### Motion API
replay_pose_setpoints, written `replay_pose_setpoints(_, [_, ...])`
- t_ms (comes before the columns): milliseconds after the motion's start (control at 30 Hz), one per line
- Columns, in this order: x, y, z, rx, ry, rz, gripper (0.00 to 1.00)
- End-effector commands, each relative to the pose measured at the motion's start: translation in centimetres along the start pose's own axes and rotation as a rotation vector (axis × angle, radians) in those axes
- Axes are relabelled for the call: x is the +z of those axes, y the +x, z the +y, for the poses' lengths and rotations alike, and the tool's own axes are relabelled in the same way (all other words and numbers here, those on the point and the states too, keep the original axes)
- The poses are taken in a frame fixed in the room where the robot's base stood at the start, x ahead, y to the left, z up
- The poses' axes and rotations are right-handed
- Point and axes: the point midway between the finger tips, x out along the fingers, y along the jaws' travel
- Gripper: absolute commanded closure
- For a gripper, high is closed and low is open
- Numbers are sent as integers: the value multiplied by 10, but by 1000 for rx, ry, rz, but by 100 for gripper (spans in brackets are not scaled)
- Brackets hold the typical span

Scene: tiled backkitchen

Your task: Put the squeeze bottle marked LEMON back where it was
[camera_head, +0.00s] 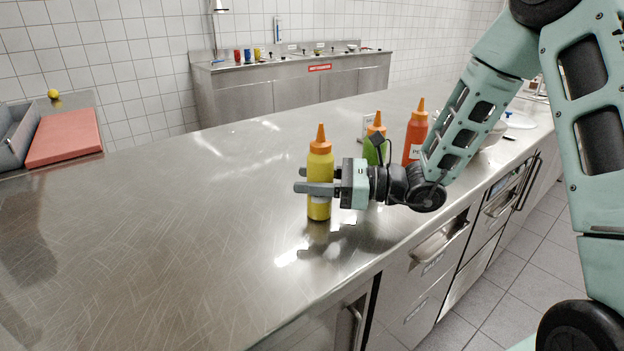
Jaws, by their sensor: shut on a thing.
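A yellow squeeze bottle (320,165) with an orange nozzle stands upright at the front middle of the steel counter. Its label is mostly hidden by a gripper finger, so I cannot read whether it says LEMON. My gripper (318,188) reaches in from the right, level, with its fingers shut around the bottle's middle. The bottle's base is at or just above the counter; I cannot tell which. Behind my gripper stand a green squeeze bottle (372,152), partly hidden, and a red-orange squeeze bottle (415,138) with a partly hidden label.
The steel counter (200,240) is clear to the left and front. A small white card (367,121) stands behind the green bottle. A pale bowl (493,138) and a plate (518,120) lie further right. A red board (65,136) and grey bin (14,135) are far left.

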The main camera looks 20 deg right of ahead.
Motion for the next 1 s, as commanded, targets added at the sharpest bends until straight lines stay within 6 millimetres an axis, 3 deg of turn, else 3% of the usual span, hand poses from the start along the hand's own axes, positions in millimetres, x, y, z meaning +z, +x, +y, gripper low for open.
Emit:
replay_pose_setpoints(33, [-3, 0, 0, 0, 0, -1, 63])
replay_pose_setpoints(133, [-2, 0, 0, 0, 0, 0, 34])
replay_pose_setpoints(467, [1, 0, 0, 0, 0, 0, 34])
replay_pose_setpoints(567, [1, -8, -1, -3, 0, 2, 34])
replay_pose_setpoints(1000, [1, -94, -1, -5, 0, 1, 34])
